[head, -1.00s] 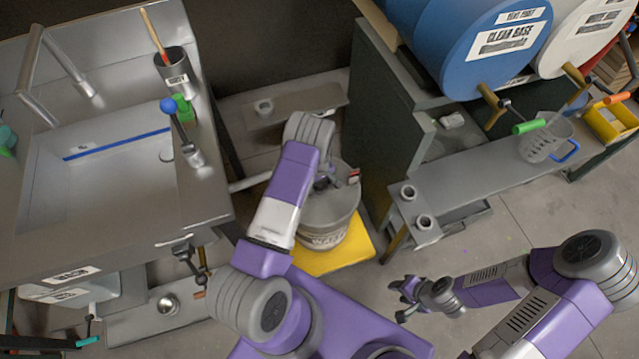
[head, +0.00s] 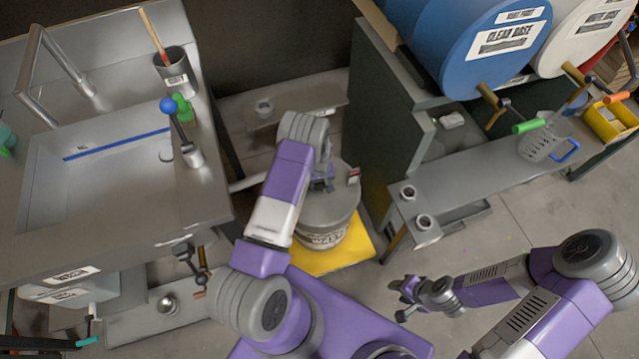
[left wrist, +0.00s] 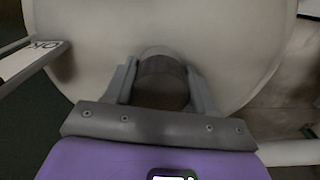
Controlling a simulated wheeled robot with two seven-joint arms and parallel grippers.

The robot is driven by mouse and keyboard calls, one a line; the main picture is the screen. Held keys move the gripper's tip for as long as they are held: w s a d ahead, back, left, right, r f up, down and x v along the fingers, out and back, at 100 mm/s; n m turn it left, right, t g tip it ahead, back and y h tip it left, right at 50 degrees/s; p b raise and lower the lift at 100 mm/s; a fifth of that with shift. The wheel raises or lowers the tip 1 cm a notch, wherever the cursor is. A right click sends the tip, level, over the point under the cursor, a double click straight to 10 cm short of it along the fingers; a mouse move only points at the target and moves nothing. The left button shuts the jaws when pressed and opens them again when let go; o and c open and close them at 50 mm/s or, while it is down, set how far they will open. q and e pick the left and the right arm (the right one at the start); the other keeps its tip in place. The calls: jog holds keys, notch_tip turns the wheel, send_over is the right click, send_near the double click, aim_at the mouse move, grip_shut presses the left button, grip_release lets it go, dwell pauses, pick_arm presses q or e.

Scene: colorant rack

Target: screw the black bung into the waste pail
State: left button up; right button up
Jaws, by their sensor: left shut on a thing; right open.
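The waste pail (head: 328,218) is a grey round tub with a WASTE label, standing on a yellow platform (head: 345,257). My left gripper (head: 322,184) is at the pail's top, pointing down, partly hidden by my own arm. In the left wrist view my left gripper (left wrist: 162,92) is shut on the dark round bung (left wrist: 163,72), one finger on each side. The pail's pale top (left wrist: 225,50) fills the view behind it. Whether the bung's thread sits in the hole is hidden. My right gripper (head: 402,300) is open and empty, low over the floor at right.
A steel sink (head: 110,190) stands left of the pail. A dark cabinet (head: 385,120) and a bench (head: 470,170) with two small cups are at right. A tag marked OK (left wrist: 35,55) juts in at the left wrist view's left.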

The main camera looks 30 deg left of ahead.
pick_arm(q)
jog(key=m, duration=0.9)
jog(key=shift+m, duration=0.4)
jog(key=o, duration=1)
jog(key=n, duration=0.6)
jog(key=shift+n, duration=0.3)
jog(key=n, duration=0.3)
jog(key=shift+n, duration=0.3)
jog(key=n, duration=0.3)
jog(key=shift+n, duration=0.4)
